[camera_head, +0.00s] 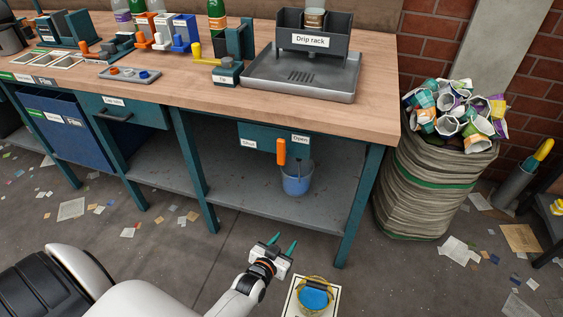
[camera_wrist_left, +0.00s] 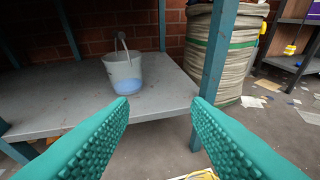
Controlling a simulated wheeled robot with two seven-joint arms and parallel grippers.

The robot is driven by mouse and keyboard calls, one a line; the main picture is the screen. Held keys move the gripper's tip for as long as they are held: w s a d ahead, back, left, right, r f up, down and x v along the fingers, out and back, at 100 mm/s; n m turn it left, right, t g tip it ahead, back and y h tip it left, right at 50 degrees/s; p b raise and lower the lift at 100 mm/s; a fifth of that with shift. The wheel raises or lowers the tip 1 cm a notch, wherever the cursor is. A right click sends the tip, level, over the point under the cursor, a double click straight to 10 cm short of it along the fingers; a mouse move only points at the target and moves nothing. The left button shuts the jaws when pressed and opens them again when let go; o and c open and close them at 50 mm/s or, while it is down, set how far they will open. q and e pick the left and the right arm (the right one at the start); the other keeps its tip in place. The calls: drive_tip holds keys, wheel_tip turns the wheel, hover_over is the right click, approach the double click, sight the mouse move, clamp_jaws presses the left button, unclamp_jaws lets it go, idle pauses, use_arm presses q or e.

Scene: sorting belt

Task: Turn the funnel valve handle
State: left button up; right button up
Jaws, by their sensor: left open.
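The funnel valve handle is an orange lever (camera_head: 281,152) hanging down on a teal panel (camera_head: 257,138) under the bench front, between labels reading "Shut" at left and "Open" at right. A blue bucket (camera_head: 297,179) stands below it on the grey lower shelf. The bucket also shows in the left wrist view (camera_wrist_left: 124,73), with a blue content at its lower part. My left gripper (camera_head: 281,245) is open and empty, in front of and below the shelf edge, apart from the handle. Its teal fingers spread wide in the left wrist view (camera_wrist_left: 160,125). The handle is not visible there. My right gripper is not in view.
A teal table leg (camera_head: 359,205) stands right of the bucket. A large sack of crushed cups (camera_head: 435,190) is further right. A drip rack (camera_head: 311,42) stands on the benchtop (camera_head: 190,95). A yellow-rimmed blue item (camera_head: 314,298) sits on the floor near my gripper.

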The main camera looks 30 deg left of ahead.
use_arm(q)
drive_tip(key=w+a+r+n+t+y+b, duration=0.15)
drive_tip(key=w+a+r+t+b, duration=0.3)
drive_tip(key=r, duration=0.45)
drive_tip(key=n+t+y+b, duration=0.1)
drive_tip(key=t+y+b, duration=0.2)
drive_tip(key=y, duration=0.1)
approach(280, 146)
drive_tip(key=shift+h, duration=0.25)
drive_tip(key=b+x, duration=0.1)
drive_tip(key=x, duration=0.9)
drive_tip(key=shift+w+a+r, duration=0.1)
drive_tip(key=shift+r, duration=0.1)
drive_tip(key=shift+w+r, duration=0.1)
drive_tip(key=shift+w, duration=0.15)
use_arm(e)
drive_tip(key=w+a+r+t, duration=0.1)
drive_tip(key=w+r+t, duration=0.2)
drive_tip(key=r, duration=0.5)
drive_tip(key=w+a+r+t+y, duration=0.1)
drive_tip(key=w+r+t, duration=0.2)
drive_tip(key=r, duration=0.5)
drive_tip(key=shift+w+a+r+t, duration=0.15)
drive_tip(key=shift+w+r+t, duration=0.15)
use_arm(q)
drive_tip(key=shift+c, duration=0.4)
clamp_jaws()
